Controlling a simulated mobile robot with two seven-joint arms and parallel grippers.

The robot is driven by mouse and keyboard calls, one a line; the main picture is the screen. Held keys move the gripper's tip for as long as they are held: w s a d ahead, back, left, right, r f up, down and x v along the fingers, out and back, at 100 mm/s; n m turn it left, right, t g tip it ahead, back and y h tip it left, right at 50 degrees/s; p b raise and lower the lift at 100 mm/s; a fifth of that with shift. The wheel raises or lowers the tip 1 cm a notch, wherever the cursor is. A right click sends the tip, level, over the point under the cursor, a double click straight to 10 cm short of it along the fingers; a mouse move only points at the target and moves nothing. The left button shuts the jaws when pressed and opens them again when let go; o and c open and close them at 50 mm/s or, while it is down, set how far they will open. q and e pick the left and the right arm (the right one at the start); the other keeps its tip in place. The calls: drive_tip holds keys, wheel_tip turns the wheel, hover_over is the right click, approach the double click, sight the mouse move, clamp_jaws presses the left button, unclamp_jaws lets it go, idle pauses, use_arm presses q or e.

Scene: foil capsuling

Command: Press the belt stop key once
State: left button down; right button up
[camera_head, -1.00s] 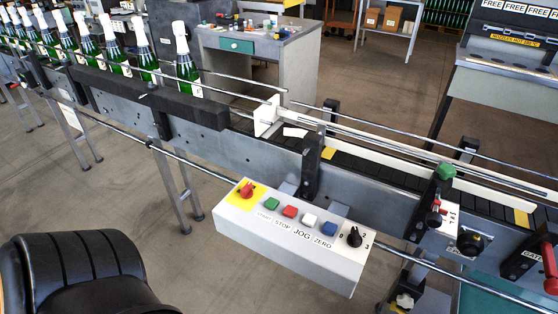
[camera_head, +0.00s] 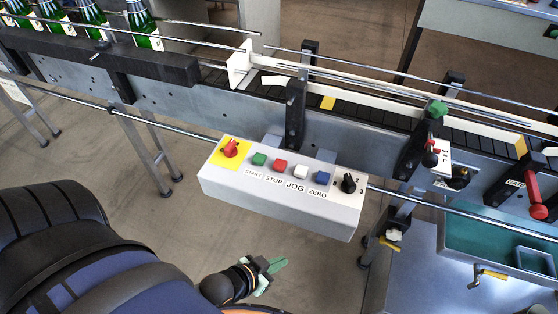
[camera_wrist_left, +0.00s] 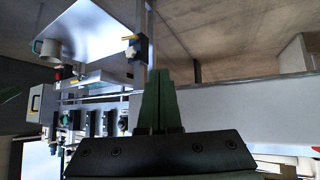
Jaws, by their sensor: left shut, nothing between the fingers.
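The belt stop key is the red key (camera_head: 280,166) above the STOP label on the white control box (camera_head: 275,202) in the head view. It sits between the green START key (camera_head: 259,160) and the white JOG key (camera_head: 301,171). My left gripper (camera_head: 277,264) is below the box in the head view, apart from it. Its green fingers are shut and empty. In the left wrist view the fingers (camera_wrist_left: 159,100) lie together, with a pale grey surface to their right. The key cannot be made out there. My right gripper is not in view.
A red knob on a yellow plate (camera_head: 230,149), a blue ZERO key (camera_head: 323,177) and a black selector (camera_head: 348,183) flank the keys. The conveyor (camera_head: 200,102) with guide rails runs behind the box. Green bottles (camera_head: 141,26) stand at upper left. A green-lined tray (camera_head: 490,244) is at right.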

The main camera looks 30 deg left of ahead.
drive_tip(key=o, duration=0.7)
use_arm(q)
drive_tip(key=w+a+r+m+g+y, duration=0.15)
drive_tip(key=a+r+g, duration=0.25)
drive_tip(key=r, duration=0.8)
drive_tip(key=w+a+r+m, duration=0.1)
drive_tip(key=w+m, duration=0.1)
drive_tip(key=w, duration=0.1)
drive_tip(key=w+r+m+t, duration=0.1)
drive_tip(key=w+r, duration=0.1)
drive_tip(key=w, duration=0.2)
drive_tip(key=w+a+r+m+t+h, duration=0.1)
drive_tip(key=w+m, duration=0.1)
drive_tip(key=w, duration=0.1)
drive_tip(key=shift+w+a+r+m, duration=0.15)
drive_tip(key=shift+a+r+m, duration=0.2)
drive_tip(key=shift+r, duration=0.05)
drive_tip(key=w+a+r+m+t, duration=0.1)
drive_tip(key=w+a+r+m, duration=0.1)
drive_tip(key=w+a+r, duration=0.4)
drive_tip(key=shift+w+a+r+t, duration=0.2)
drive_tip(key=shift+w+a+t, duration=0.1)
drive_tip(key=shift+w+a, duration=0.05)
drive_tip(key=shift+f, duration=0.15)
